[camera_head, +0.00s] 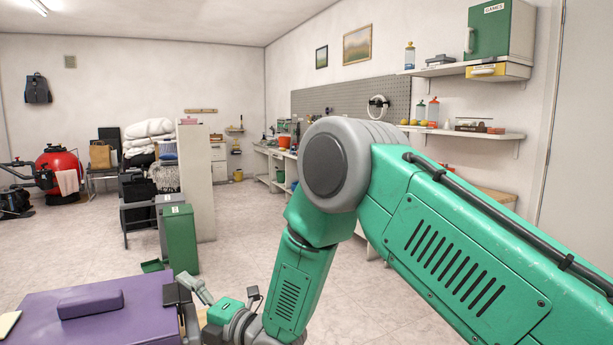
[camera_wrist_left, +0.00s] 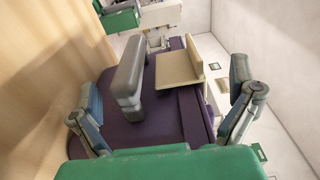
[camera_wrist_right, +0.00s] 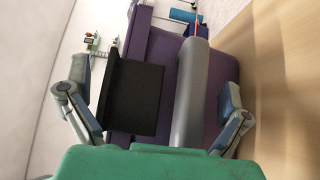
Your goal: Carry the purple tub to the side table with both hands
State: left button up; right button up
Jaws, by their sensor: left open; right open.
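The purple tub (camera_head: 130,325) shows at the lower left of the head view, with a raised purple block (camera_head: 90,303) on top. A black plate (camera_head: 176,294) is at its right edge and a cream piece (camera_head: 8,322) at its left. My right gripper (camera_head: 192,300) is by the black plate. In the right wrist view my right gripper (camera_wrist_right: 155,85) is open, its fingers either side of the black plate (camera_wrist_right: 133,98) and a grey bar. My left gripper (camera_wrist_left: 162,85) is open over purple surface, a grey bar (camera_wrist_left: 129,75) and the cream piece (camera_wrist_left: 178,68) between its fingers. Contact is unclear.
A green bin (camera_head: 180,240) stands on the floor beyond the tub. A white partition (camera_head: 198,180) and a loaded bench stand behind it. My right arm hides much of the right side. Pale floor (camera_head: 240,250) is clear in the middle.

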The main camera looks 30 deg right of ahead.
pick_arm(q)
jog(key=v, duration=0.6)
dwell(0.7)
dwell(0.5)
pick_arm(e)
jog(key=v, duration=0.7)
jog(key=shift+s, duration=0.2)
dwell(0.7)
jog(key=shift+d, duration=0.15)
pick_arm(q)
jog(key=v, duration=1.2)
jog(key=shift+f, duration=0.1)
jog(key=shift+w, duration=0.1)
pick_arm(e)
jog(key=v, duration=1.2)
